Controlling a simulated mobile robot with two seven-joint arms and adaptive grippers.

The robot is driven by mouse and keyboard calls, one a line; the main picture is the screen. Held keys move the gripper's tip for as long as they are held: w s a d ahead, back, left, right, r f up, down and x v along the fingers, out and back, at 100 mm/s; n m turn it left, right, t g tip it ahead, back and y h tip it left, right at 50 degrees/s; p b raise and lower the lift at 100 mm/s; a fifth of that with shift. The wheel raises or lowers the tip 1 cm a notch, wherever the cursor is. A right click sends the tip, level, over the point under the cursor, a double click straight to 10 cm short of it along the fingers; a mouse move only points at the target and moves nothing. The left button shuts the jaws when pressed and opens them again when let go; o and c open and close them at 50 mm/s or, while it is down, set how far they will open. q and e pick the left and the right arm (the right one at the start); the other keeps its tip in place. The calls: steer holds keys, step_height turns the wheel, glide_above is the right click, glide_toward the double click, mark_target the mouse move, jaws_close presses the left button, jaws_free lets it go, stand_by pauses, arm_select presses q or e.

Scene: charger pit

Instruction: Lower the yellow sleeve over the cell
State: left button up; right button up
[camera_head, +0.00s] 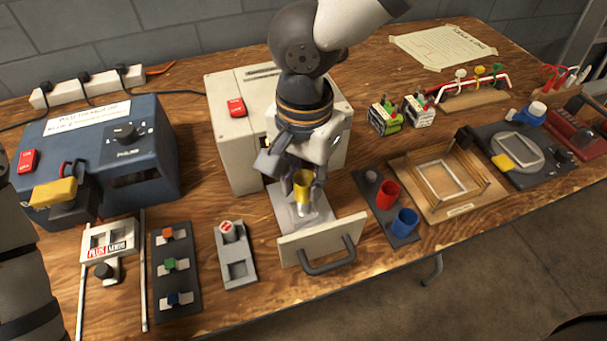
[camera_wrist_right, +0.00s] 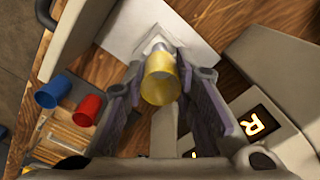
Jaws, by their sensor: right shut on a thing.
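The yellow sleeve (camera_head: 302,186) is a short tube, held upright in my right gripper (camera_head: 298,182) over the open drawer (camera_head: 320,242) of the cream box. The gripper is shut on it. The pale, silvery cell (camera_head: 303,210) shows directly below the sleeve. In the right wrist view the sleeve (camera_wrist_right: 160,80) sits between the two fingers, with the cell's light end (camera_wrist_right: 157,48) just beyond it. I cannot tell whether the sleeve is around the cell's top or only above it.
A dark rack with red (camera_head: 387,194) and blue (camera_head: 405,222) cups stands right of the drawer. A grey two-slot holder (camera_head: 236,262) stands to its left. The cream box (camera_head: 225,125) is close behind my right gripper. A blue charger (camera_head: 120,160) is farther left.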

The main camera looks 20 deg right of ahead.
mark_target(304, 199)
arm_select(q)
steer(key=shift+w+r, duration=0.2)
steer(key=shift+r, duration=0.05)
stand_by(0.3)
steer(key=shift+s+f, duration=0.4)
steer(key=shift+f, duration=0.05)
arm_select(e)
steer(key=shift+f, duration=2.2)
steer(key=shift+f, duration=0.3)
stand_by(0.3)
steer(key=o, duration=0.8)
steer(key=shift+r+p, duration=0.7)
steer(key=shift+r, duration=1.85)
arm_select(q)
steer(key=shift+w+r+t, duration=0.4)
steer(key=shift+w+r, duration=0.7)
steer(key=shift+w, duration=0.05)
arm_select(e)
steer(key=shift+r, duration=0.95)
